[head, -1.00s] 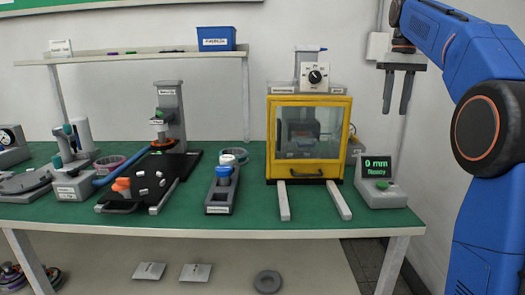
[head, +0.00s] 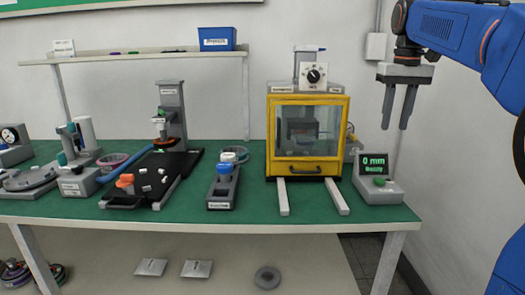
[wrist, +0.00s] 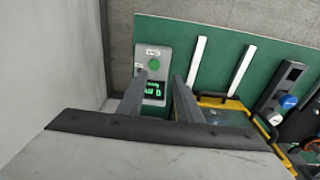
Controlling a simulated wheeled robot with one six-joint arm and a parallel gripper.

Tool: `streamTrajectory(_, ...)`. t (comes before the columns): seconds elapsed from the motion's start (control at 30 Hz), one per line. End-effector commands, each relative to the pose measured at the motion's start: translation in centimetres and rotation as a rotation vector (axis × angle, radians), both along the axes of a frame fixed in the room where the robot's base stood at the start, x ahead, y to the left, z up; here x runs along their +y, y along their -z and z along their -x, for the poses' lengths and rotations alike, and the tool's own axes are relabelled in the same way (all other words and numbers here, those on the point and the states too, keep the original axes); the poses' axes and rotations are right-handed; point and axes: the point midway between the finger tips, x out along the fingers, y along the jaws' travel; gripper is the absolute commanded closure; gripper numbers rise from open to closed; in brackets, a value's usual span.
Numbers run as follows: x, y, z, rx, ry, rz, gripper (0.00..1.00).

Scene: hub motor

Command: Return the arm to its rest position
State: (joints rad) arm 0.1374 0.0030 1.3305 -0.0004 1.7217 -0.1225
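My gripper (head: 398,108) hangs at the upper right in the head view, fingers pointing down and apart, with nothing between them. It is above the grey display box (head: 377,182) with the green "0 mm" screen and green button, and well clear of it. In the wrist view my gripper (wrist: 158,100) shows two separated fingers, and the display box (wrist: 152,75) lies below, between them. My blue arm (head: 460,40) reaches in from the right edge.
A yellow-framed cabinet (head: 308,168) with a closed window stands on the green bench (head: 250,205). Left of it are a grey holder with a blue cap (head: 224,180) and a black tray (head: 165,170). A white wall (head: 470,150) is close on the right.

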Motion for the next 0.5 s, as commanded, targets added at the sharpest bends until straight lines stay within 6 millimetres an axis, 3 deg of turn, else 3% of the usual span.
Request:
streamTrajectory(0.03, 0.5, 0.5, 1.5, -0.013, -0.002, 0.001, 0.68)
streamTrajectory(0.27, 2.5, 4.5, 7.1, -0.074, -0.006, 0.006, 0.68)
streamTrajectory(0.5, 4.3, 9.7, 13.2, -0.139, -0.010, 0.008, 0.68)
